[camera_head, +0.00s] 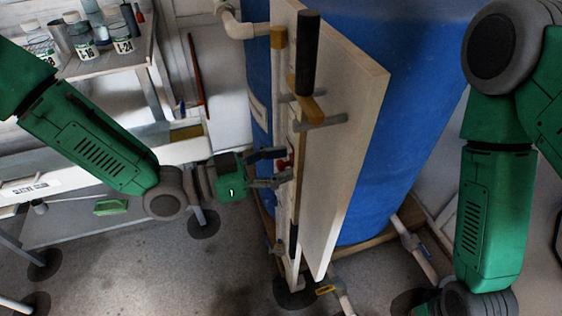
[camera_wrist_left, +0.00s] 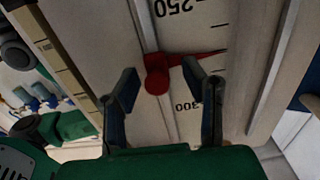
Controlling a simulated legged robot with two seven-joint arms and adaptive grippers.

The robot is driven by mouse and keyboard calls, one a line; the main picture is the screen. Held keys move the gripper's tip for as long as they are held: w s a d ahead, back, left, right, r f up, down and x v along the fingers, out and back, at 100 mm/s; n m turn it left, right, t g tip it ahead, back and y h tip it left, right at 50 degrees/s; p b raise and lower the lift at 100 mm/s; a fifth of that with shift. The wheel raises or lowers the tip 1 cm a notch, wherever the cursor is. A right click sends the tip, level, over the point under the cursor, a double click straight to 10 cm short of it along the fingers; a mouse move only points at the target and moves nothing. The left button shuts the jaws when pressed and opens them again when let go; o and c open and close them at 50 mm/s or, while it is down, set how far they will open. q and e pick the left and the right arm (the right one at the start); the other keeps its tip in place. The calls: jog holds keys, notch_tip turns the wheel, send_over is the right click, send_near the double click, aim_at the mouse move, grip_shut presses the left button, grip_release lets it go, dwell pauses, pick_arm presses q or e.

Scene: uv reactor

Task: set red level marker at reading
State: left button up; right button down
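The red level marker (camera_wrist_left: 157,80) has a round knob and a thin pointer that reaches right across a white printed scale (camera_wrist_left: 195,40), between the 250 and 300 marks. In the head view the marker (camera_head: 285,160) is a small red patch on the board's narrow face. My left gripper (camera_head: 288,164) is at the marker with its fingers parted. In the left wrist view the gripper (camera_wrist_left: 161,68) has one finger on each side of the knob, with gaps visible; contact cannot be told. My right arm hangs at the right; its gripper is out of view.
A pale upright board (camera_head: 345,130) stands before a large blue tank (camera_head: 400,110). A black handle (camera_head: 307,55) juts up near the board's top. A bench (camera_head: 110,62) with labelled jars is at the upper left. Pipes (camera_head: 415,250) run near the floor.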

pick_arm(q)
jog(key=v, duration=1.2)
dwell(0.3)
jog(key=s+a+f+n+y, duration=0.1)
jog(key=s+f+n+y, duration=0.25)
jog(key=f, duration=0.35)
jog(key=s+a+f+n+y, duration=0.2)
jog(key=f+n+y, duration=0.25)
jog(key=f, duration=0.25)
jog(key=s+a+f+n+g+y, duration=0.2)
jog(key=s+a+f+n+y, duration=0.1)
jog(key=s+a, duration=0.4)
jog(key=s+a+f+n+g+y+p, duration=0.1)
jog(key=s+a+f+n+g+y, duration=0.1)
jog(key=s+a+f+y, duration=0.3)
jog(key=s+a+g+y, duration=0.1)
jog(key=s+a, duration=0.1)
jog(key=shift+s+n, duration=0.4)
